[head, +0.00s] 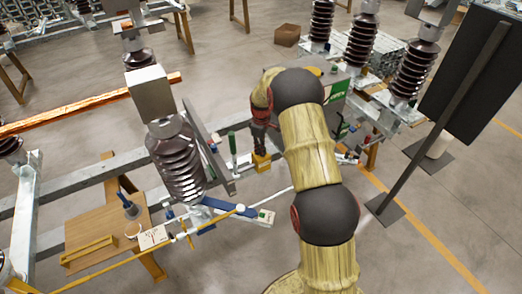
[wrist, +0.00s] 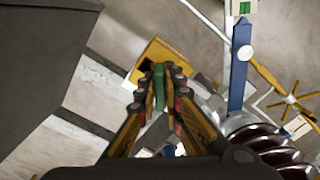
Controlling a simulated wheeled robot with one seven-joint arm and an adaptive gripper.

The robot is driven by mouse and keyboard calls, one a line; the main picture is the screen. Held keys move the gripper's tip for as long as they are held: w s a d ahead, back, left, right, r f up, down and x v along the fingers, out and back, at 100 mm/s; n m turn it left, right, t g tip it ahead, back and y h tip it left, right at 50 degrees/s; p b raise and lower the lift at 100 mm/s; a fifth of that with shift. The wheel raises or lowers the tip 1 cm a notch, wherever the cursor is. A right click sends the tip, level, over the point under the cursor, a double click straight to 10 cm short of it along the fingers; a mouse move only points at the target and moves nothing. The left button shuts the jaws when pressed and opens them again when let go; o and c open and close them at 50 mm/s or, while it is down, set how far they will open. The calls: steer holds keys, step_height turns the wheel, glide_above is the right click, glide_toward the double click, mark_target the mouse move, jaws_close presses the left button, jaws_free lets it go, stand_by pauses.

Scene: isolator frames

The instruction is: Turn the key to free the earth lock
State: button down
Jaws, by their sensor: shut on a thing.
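My gripper (wrist: 165,80) is shut on a slim green piece, which looks like the key (wrist: 160,98), in the wrist view. The yellow box (wrist: 152,58), which looks like the earth lock, lies just beyond the fingertips and shows a dark opening. In the head view my gripper (head: 261,140) points down directly above the yellow box (head: 262,163). The key is hidden there by the fingers. Whether the key sits in the box, and how far it is turned, I cannot tell.
A green upright handle (head: 232,143) stands left of the yellow box. A brown ribbed insulator (head: 177,165) stands on the steel frame further left, near a blue bar (head: 222,206). A wooden board (head: 100,228) is at lower left. A dark panel (head: 478,75) stands at right.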

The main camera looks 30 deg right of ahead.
steer(key=n+b, duration=0.1)
steer(key=n, duration=1.2)
steer(key=shift+n, duration=0.3)
steer(key=c, duration=1.6)
jaws_free()
steer(key=shift+o, duration=1.1)
steer(key=o, duration=0.4)
steer(key=shift+c, duration=0.2)
step_height(320, 180, up, 12)
steer(key=shift+f, duration=0.1)
